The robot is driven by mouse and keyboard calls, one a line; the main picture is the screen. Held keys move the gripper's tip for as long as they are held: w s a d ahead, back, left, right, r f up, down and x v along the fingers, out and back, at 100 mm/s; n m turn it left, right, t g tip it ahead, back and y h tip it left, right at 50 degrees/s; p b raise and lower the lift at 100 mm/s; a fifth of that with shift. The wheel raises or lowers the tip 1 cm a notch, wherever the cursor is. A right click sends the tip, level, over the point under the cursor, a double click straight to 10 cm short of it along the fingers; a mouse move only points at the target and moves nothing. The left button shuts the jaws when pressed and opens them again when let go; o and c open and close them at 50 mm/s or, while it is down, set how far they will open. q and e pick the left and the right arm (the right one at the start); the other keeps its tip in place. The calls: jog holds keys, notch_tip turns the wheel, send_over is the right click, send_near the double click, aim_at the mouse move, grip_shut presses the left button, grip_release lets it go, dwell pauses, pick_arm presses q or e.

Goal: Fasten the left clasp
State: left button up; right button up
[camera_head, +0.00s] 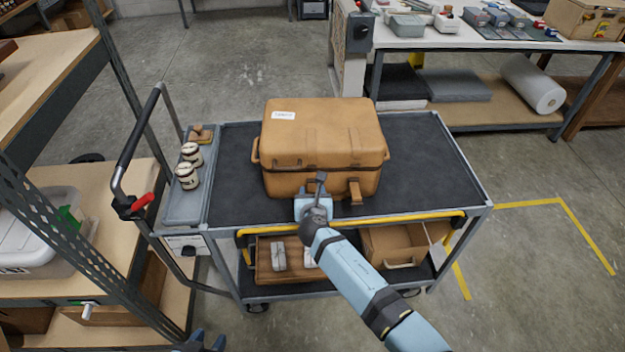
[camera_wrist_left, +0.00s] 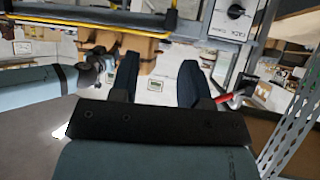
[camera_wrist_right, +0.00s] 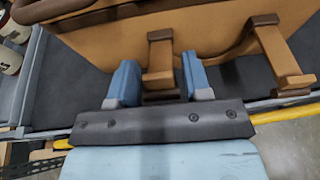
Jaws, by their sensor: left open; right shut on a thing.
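A tan case (camera_head: 322,135) stands on the cart's dark top, its lid down over the body with a dark seam along the front. My right gripper (camera_head: 316,196) is at the front of the case, left of its middle. In the right wrist view, its blue fingers (camera_wrist_right: 160,82) are shut on the left clasp (camera_wrist_right: 160,58), a tan strap with a dark upper end. In the head view the gripper largely hides this clasp. The right clasp (camera_wrist_right: 278,50) hangs free beside it, sticking out at its lower end. My left gripper (camera_wrist_left: 158,82) is open and empty, low at the head view's bottom edge (camera_head: 200,343).
The cart (camera_head: 430,190) has a yellow front bar (camera_head: 400,217) and open boxes on its lower shelf. Jars (camera_head: 187,175) stand in a side tray at left, near the handle with a red grip. Shelving stands at far left, a loaded table behind right.

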jog(key=shift+w+r+g+p, duration=0.2)
jog(key=shift+r+g+p, duration=0.35)
jog(key=shift+p, duration=0.4)
jog(key=shift+w+r+g+p, duration=0.1)
jog(key=shift+w+g+p, duration=0.05)
jog(key=shift+g+p, duration=0.3)
jog(key=shift+w+r+g, duration=0.1)
jog(key=shift+w+g, duration=0.05)
jog(key=shift+g, duration=0.15)
pick_arm(q)
jog(key=r, duration=0.2)
jog(key=shift+s+a+r+n, duration=0.3)
jog(key=shift+s+a, duration=0.05)
jog(key=shift+s, duration=0.05)
pick_arm(e)
jog(key=shift+d+g, duration=0.1)
jog(key=shift+g, duration=0.2)
pick_arm(q)
jog(key=shift+w, duration=0.1)
pick_arm(e)
jog(key=shift+w+r, duration=0.1)
pick_arm(q)
jog(key=shift+w+r, duration=0.3)
